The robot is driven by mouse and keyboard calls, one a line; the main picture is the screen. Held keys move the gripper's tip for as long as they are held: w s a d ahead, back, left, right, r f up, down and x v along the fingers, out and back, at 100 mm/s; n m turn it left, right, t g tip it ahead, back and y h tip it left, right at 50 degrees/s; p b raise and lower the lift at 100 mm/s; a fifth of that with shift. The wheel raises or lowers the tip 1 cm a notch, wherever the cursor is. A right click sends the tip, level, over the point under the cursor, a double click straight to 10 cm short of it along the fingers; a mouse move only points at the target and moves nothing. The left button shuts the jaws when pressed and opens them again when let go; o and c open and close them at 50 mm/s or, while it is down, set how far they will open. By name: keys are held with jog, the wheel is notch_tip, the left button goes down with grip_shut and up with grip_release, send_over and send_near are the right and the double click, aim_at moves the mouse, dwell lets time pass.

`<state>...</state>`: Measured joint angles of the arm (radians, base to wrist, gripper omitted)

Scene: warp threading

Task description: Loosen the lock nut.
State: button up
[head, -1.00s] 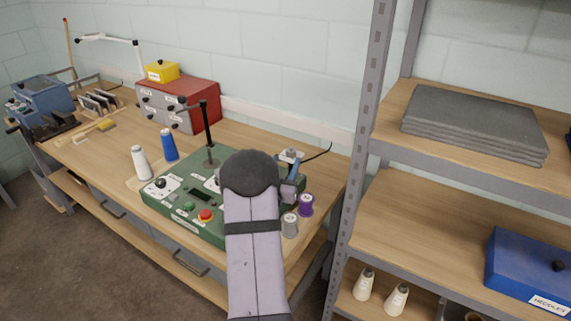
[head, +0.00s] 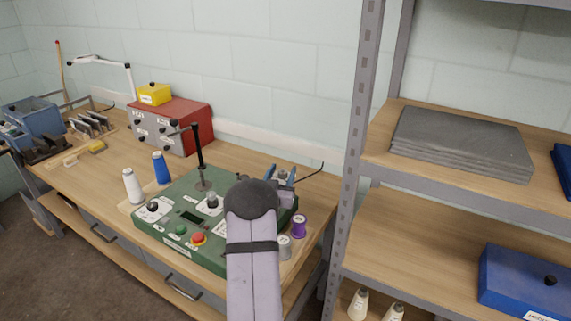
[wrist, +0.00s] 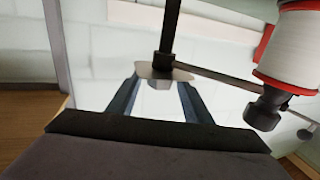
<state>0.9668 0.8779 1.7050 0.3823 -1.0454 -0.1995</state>
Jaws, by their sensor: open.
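My gripper (head: 281,173) is over the far right part of the green machine (head: 160,226), partly hidden by my dark round wrist. In the wrist view its two blue-grey fingers (wrist: 158,84) are apart. A small pale block (wrist: 154,84) shows between them under a grey plate (wrist: 172,72) with a dark upright rod (wrist: 170,28) above. The block may be the lock nut, but I cannot tell for sure, nor whether the fingers touch it. The machine also carries a black post (head: 199,148) with a crossbar, and a grey knob (head: 212,201).
A purple spool (head: 299,227) and a grey spool (head: 283,246) stand right of the machine. White (head: 132,187) and blue (head: 160,168) cones stand left. A shelf upright (head: 358,150) rises at the right. A red-and-white spool (wrist: 297,45) is close by in the wrist view.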

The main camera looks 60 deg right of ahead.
jog(key=shift+p+x, duration=0.75)
jog(key=shift+x, duration=1.4)
jog(key=c, duration=1.1)
